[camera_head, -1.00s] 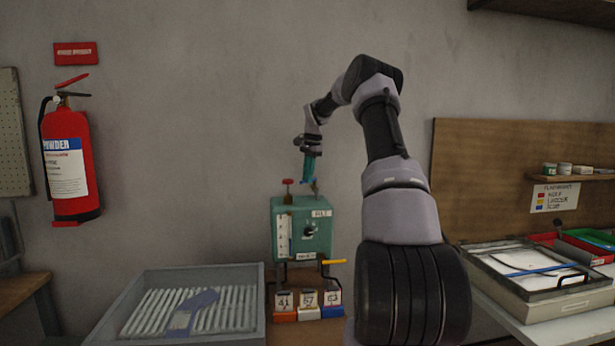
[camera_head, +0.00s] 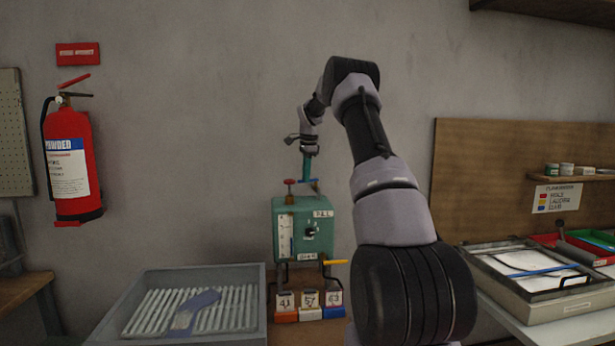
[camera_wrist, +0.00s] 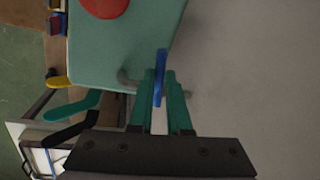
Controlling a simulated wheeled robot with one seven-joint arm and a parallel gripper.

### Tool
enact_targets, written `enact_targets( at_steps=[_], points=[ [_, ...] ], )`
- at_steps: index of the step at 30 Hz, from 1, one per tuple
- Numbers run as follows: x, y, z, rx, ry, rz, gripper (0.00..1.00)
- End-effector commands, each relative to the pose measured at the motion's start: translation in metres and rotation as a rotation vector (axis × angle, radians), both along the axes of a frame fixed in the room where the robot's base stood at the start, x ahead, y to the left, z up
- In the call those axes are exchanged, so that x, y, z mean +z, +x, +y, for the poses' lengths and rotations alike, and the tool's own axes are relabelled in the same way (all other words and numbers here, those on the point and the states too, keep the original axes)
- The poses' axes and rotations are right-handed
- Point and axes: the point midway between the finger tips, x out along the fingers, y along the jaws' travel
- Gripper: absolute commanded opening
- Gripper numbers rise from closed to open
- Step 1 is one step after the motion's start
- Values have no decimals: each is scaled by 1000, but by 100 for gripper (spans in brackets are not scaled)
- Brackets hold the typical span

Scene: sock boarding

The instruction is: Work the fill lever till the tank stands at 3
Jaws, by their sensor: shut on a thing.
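The tank is a green box (camera_head: 290,222) on a stand, with a pale gauge strip (camera_head: 285,240) on its front left; its level is too small to read. A plate beside a black knob (camera_head: 310,229) seems to read FILL. A blue lever (camera_head: 314,182) is on the tank's top right. My gripper (camera_head: 306,177) comes down from above with teal fingers shut on this lever. In the wrist view the blue lever (camera_wrist: 160,75) stands between the fingertips (camera_wrist: 160,80). The tank's green top (camera_wrist: 125,45) lies beside them.
A red knob (camera_head: 289,183) stands on the tank top, left of the fingers. A yellow handle (camera_head: 336,262) sticks out at the lower right. Numbered blocks (camera_head: 309,300) stand below. A grey tray (camera_head: 150,288) holds a ribbed rack with a blue-grey sock. Bare wall is behind.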

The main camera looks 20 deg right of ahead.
Motion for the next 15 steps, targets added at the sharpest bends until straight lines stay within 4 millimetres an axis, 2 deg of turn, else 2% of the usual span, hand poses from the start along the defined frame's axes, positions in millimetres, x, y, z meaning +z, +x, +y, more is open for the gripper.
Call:
enact_targets(
  at_steps=[6, 15],
  points=[
    [0, 7, 2, -133, 0, -2, 0],
    [0, 11, 0, -233, 2, -1, 0]
  ],
)
